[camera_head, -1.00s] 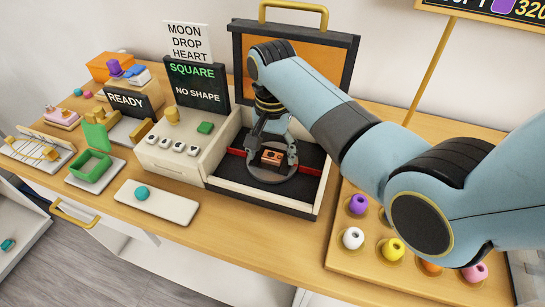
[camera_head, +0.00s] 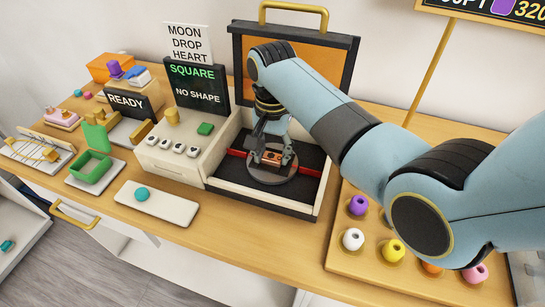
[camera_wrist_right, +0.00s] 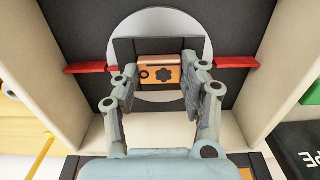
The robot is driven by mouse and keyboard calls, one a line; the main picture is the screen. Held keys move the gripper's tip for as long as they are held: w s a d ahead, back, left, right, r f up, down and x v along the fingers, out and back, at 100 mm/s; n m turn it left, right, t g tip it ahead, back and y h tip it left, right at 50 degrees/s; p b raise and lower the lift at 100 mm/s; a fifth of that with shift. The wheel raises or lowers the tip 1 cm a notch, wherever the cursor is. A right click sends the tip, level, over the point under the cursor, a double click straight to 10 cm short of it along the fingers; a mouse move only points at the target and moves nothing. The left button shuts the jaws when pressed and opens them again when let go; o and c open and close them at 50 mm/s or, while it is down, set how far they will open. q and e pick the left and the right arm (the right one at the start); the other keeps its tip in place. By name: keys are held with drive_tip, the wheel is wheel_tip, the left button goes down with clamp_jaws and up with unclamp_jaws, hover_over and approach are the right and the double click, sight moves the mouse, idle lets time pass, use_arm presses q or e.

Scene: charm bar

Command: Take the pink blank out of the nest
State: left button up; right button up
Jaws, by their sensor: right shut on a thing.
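The blank (camera_head: 281,158) looks copper-orange here rather than clearly pink. It sits in the dark nest on the round grey plate (camera_head: 272,179) inside the open case. In the right wrist view, the blank (camera_wrist_right: 158,70) shows a dark flower mark and a small hole, with the dark nest wall (camera_wrist_right: 125,48) behind and beside it. My right gripper (camera_head: 273,160) reaches down over the plate and is shut on the blank, one finger on each side. I cannot tell whether the blank is lifted at all. My left gripper is not in view.
The case's pale walls (camera_head: 265,203) stand close around the plate, with a red bar (camera_wrist_right: 236,62) on either side. An orange-faced lid (camera_head: 240,60) stands behind. A control box (camera_head: 170,160) is at left. A wooden bead tray (camera_head: 345,250) lies at right.

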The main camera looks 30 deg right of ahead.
sight(272, 156)
drive_tip(key=shift+r, duration=0.15)
drive_tip(key=shift+r+p, duration=1.2)
drive_tip(key=shift+r, duration=1.65)
